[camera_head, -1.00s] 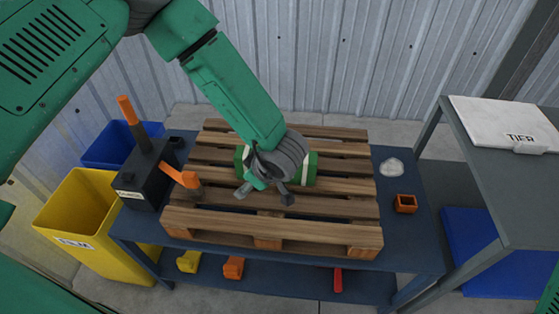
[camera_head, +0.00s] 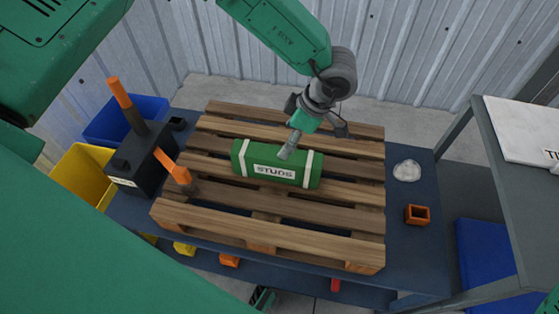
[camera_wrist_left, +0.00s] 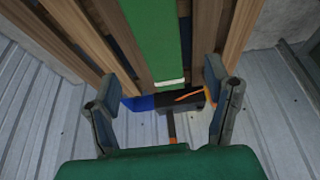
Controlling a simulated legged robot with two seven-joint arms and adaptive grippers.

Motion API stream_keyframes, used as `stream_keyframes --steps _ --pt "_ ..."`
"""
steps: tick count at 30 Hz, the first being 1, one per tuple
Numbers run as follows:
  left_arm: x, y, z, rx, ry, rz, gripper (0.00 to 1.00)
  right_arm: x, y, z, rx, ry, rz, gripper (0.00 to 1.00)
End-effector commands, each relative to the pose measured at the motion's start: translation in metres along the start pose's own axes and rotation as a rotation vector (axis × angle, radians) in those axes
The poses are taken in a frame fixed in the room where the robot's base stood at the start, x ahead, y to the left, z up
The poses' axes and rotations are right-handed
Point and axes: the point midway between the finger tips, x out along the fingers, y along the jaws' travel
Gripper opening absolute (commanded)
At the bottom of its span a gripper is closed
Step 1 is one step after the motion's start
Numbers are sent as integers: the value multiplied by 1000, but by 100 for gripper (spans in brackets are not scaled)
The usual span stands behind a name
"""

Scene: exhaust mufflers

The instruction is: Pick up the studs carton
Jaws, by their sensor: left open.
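The studs carton (camera_head: 268,171) is a long green box with white bands and a "STUDS" label. My left gripper (camera_head: 313,141) is open and empty, above and behind the carton's right half in the head view. One finger overlaps the carton's top edge there; I cannot tell whether it touches. In the left wrist view the green carton (camera_wrist_left: 156,40) runs up the picture between the open fingers (camera_wrist_left: 164,106), its near white band beyond them. My right gripper cannot be made out.
A dark block with orange handles (camera_head: 140,165) stands left of the pallet. An orange square cup (camera_head: 417,214) and a clear lump (camera_head: 407,171) sit right of it on the blue table (camera_head: 424,250). Yellow (camera_head: 84,172) and blue bins stand at left, a grey bench at right.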

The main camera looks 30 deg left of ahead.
Motion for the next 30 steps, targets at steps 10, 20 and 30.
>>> stream_keyframes --steps 10,20,30 --pt "50 0 0 -1 1 1 72 1 0 0 0 0 0 40" --pt "82 -1 2 1 2 0 72 -2 0 0 0 1 0 40" --pt "103 -1 2 0 0 2 72 -2 0 0 0 1 0 40"
